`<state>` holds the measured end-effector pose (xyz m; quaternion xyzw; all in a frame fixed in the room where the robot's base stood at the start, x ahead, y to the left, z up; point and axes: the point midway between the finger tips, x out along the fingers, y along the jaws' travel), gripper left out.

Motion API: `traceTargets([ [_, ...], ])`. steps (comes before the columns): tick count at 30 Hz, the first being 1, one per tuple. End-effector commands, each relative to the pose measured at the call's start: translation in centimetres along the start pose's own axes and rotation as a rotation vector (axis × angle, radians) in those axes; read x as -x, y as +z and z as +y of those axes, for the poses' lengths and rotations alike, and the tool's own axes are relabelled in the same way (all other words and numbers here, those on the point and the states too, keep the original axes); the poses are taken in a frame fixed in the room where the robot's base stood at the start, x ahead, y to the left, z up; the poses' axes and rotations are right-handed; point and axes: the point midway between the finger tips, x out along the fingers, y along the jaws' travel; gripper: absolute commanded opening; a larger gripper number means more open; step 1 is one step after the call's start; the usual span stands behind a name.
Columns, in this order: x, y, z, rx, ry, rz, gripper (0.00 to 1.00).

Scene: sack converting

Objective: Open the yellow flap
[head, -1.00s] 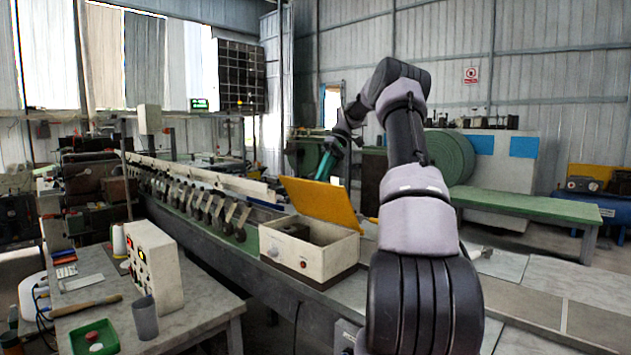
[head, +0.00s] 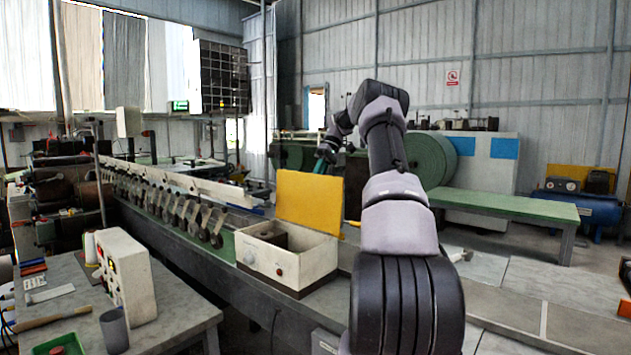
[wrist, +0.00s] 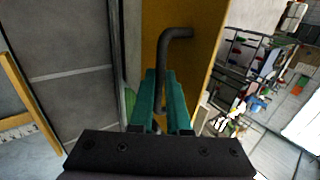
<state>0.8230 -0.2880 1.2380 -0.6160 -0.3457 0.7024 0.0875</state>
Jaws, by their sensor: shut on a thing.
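The yellow flap (head: 310,201) stands about upright at the back edge of a cream box (head: 312,262) with a dark red knob and an open top. In the wrist view the flap's yellow face (wrist: 205,45) is close in front of my gripper (wrist: 166,85). A dark bent handle (wrist: 172,36) stands out from it, and my teal fingers are closed around the handle's shaft. In the head view my gripper (head: 323,160) is behind the flap, partly hidden by it. The handle is hidden there.
The box sits on a long grey machine bench (head: 350,285) with a row of rollers (head: 165,200) to the left. A control box (head: 125,275) and a grey cup (head: 114,330) stand on the near-left table. A green bench (head: 500,207) stands at the right.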

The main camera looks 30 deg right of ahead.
Motion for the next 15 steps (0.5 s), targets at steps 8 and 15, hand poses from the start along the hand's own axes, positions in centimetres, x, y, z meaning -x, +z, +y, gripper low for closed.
traceTargets([
  [8, -0.27, 0.00, 0.10, 0.000, -0.003, -0.004, 0.00],
  [15, -0.15, -0.02, 0.02, 0.000, -0.002, -0.002, 0.45],
])
